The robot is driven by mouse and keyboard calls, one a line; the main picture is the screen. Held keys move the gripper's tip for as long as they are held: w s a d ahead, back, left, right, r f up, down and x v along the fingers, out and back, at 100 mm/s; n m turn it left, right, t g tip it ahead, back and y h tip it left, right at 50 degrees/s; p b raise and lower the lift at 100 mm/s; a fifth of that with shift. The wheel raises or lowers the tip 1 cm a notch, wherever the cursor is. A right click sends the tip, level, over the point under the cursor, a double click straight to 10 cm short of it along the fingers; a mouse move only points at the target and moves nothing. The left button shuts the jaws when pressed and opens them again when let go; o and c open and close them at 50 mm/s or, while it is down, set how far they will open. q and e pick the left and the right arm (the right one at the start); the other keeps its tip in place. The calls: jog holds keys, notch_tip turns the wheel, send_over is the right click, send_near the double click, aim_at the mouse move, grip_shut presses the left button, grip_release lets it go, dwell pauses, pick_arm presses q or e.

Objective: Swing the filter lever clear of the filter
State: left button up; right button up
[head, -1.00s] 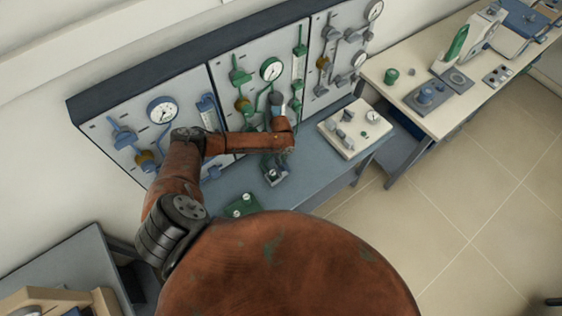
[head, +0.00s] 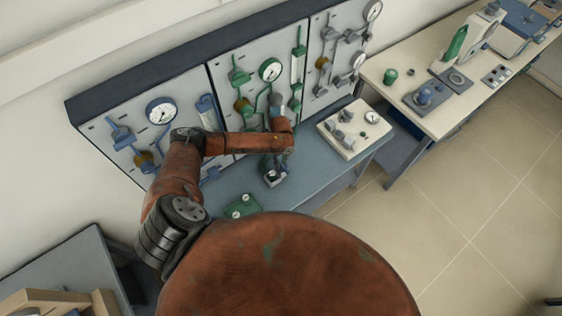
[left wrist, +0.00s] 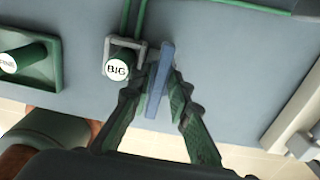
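The filter (left wrist: 117,68) is a green cylinder with a white lettered end in a grey bracket, at upper middle in the left wrist view. The filter lever (left wrist: 161,80) is a flat blue bar just right of the filter, slightly tilted. My left gripper (left wrist: 162,78) has its two dark green fingers converging on either side of the lever and appears shut on it. In the head view, my left gripper (head: 275,160) points down at the bench beside the small filter unit (head: 272,178), which it partly covers. The lever cannot be made out there. My right gripper is out of view.
A green block with white-topped parts (head: 242,206) stands nearby on the blue-grey bench (head: 215,185). A cream box with knobs and a dial (head: 350,145) stands to the right. Behind is a panel of gauges and valves (head: 240,50). Green tubes (left wrist: 130,18) run beyond the filter.

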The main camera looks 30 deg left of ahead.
aim_at(281, 163)
pick_arm(q)
jog(key=shift+o, duration=1.1)
jog(key=shift+r, duration=0.1)
notch_tip(281, 163, up, 12)
